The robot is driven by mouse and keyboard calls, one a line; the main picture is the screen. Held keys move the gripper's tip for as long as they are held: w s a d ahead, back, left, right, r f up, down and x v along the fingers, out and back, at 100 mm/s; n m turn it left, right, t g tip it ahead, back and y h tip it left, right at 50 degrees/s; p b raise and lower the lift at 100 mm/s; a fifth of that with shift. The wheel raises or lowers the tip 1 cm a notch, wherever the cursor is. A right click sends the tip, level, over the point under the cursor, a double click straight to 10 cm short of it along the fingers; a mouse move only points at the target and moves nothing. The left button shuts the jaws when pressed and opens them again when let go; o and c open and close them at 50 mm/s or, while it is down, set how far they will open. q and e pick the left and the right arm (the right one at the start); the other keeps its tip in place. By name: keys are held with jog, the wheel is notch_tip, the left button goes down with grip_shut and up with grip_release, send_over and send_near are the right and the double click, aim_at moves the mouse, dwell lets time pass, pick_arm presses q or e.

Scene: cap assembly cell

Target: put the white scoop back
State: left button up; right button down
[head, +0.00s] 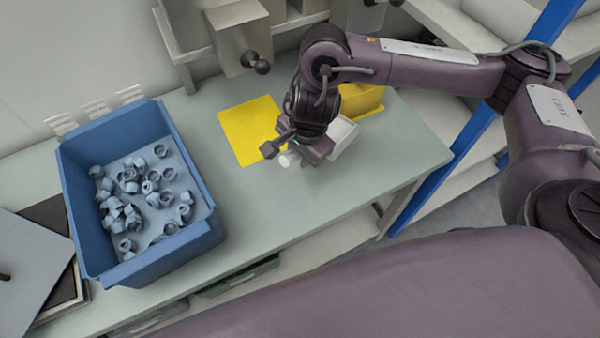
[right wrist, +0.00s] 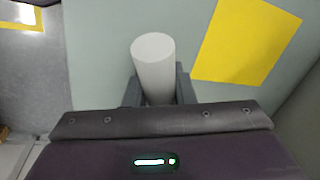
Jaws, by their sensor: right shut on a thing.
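My right gripper (head: 292,151) is shut on the handle of the white scoop (head: 289,161), over the table to the right of the yellow mat. The handle's round white end sticks out between the fingers. In the right wrist view, the white handle (right wrist: 153,62) stands up between the two dark fingers of the gripper (right wrist: 160,92). A pale, box-like part (head: 344,136) shows on the other side of the gripper and looks like the scoop's bowl, partly hidden by the gripper. I cannot tell whether the scoop touches the table. My left gripper is not in view.
The yellow mat (head: 238,138) lies bare on the grey-green table (head: 245,215). A yellow bin (head: 364,101) stands behind my right gripper. A deep blue bin (head: 172,245) with several grey-blue caps stands at left. A metal box with a black knob (head: 262,67) is at the back.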

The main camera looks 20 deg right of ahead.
notch_tip(320, 180, down, 4)
jog(key=shift+b, duration=0.5)
notch_tip(320, 180, down, 3)
jog(key=shift+f+b, duration=0.1)
jog(key=shift+b, duration=0.6)
jog(key=shift+f, duration=0.25)
jog(key=c, duration=1.2)
grip_release()
